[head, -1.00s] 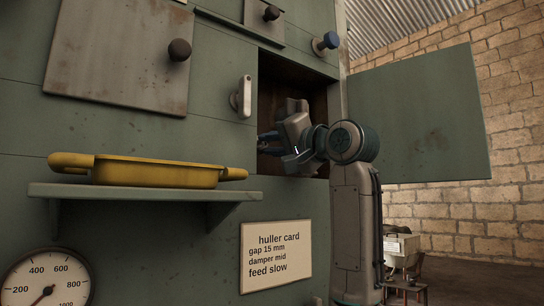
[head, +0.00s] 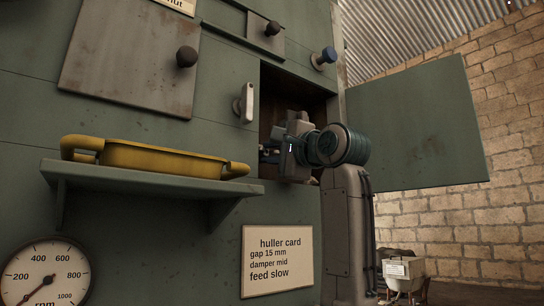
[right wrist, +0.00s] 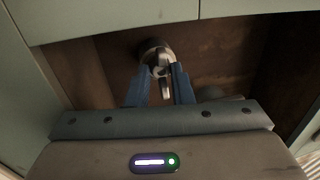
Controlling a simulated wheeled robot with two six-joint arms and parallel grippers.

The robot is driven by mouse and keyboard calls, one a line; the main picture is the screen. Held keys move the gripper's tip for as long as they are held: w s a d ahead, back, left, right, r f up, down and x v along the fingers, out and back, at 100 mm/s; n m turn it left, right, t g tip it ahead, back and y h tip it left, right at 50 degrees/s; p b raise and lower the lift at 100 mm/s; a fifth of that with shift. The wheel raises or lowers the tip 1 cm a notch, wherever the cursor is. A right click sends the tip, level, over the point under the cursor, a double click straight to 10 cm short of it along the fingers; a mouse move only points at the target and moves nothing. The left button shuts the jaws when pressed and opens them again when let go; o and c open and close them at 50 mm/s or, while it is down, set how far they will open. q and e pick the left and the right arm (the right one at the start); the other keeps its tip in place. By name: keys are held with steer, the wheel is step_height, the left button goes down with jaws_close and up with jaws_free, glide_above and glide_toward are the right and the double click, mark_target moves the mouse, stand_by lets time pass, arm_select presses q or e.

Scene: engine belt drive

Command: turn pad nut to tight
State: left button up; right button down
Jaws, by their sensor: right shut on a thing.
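The pad nut (right wrist: 159,62) is a metal wing-like nut on a round base, fixed to the brown back wall of an open compartment in the right wrist view. My right gripper (right wrist: 162,80) has its blue fingers on either side of the nut's metal wing and is shut on it. In the head view my right gripper (head: 272,150) reaches into the compartment (head: 290,90); the nut is hidden there. My left gripper is not in view.
The compartment's green door (head: 415,125) stands open to the right. A shelf (head: 150,180) with a yellow tray (head: 165,158) juts out at left. A huller card (head: 278,260) hangs below.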

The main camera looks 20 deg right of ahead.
stand_by(0.4)
steer(key=c, duration=1.3)
jaws_free()
steer(key=b+v, duration=0.5)
steer(key=v, duration=0.6)
steer(key=shift+w, duration=0.1)
